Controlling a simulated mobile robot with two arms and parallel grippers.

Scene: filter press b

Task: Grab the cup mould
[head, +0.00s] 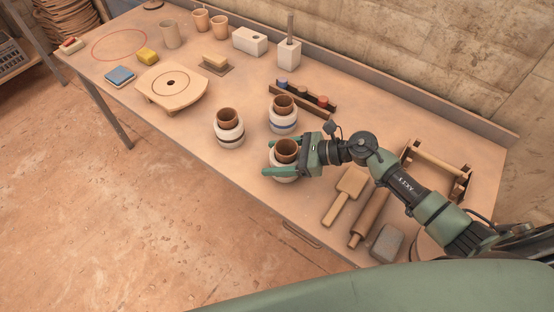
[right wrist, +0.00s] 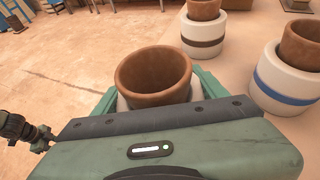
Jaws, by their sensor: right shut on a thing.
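Three white moulds, each with a brown clay cup in it, stand on the workbench. One cup mould (head: 283,172) is between the fingers of my right gripper (head: 270,156), which is shut on it near the front edge; its brown cup (right wrist: 153,76) shows in the right wrist view. Most of this mould's wall is hidden by the gripper there. A second mould with a dark band (head: 229,131) stands to its left, and a third with a blue band (head: 283,119) stands behind it. Both also show in the right wrist view, the dark-banded (right wrist: 203,38) and the blue-banded (right wrist: 283,80).
A rack with coloured jars (head: 303,97) stands behind the moulds. A wooden paddle (head: 346,192), a rolling pin (head: 368,219) and a grey block (head: 387,243) lie to the right. Bare bench lies left of the moulds.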

